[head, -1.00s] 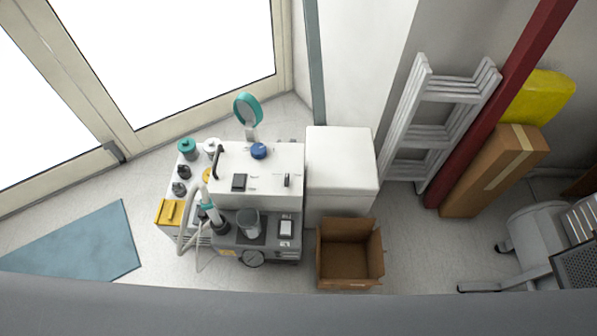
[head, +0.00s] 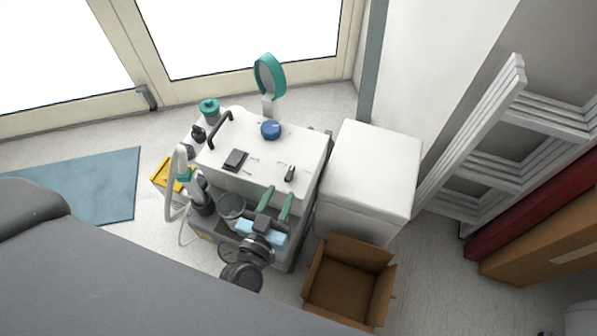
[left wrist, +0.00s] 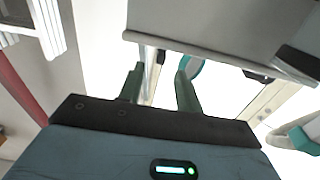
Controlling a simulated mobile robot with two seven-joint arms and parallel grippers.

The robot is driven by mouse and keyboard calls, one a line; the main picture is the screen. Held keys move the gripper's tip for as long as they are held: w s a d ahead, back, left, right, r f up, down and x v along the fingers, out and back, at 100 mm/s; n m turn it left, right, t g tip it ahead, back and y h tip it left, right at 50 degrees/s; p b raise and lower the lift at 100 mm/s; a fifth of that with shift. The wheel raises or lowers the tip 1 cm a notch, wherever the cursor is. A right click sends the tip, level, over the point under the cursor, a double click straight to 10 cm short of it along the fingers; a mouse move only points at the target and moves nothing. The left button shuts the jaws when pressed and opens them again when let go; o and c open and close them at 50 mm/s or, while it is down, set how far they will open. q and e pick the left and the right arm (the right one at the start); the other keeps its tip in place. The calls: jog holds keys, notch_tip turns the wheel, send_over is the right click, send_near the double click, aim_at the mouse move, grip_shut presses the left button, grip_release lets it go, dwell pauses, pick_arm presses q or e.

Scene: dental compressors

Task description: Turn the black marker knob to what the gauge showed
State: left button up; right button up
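The small black marker knob (head: 290,174) stands on the top panel of the white cabinet (head: 250,178), near its right front, in the head view. The fingers also show open in the left wrist view (left wrist: 160,72), where I cannot make out the knob. My right gripper is out of view.
A blue knob (head: 271,130), a black rectangular part (head: 236,160) and a black handle (head: 220,128) are on the same cabinet. A teal-rimmed round piece (head: 269,76) rises behind. A white box (head: 370,180) and open cardboard box (head: 345,285) stand to the right.

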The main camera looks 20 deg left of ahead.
aim_at(286, 180)
pick_arm(q)
jog(key=shift+w+d+b, duration=0.1)
jog(key=shift+w+b, duration=0.5)
jog(key=shift+w, duration=3.25)
grip_shut()
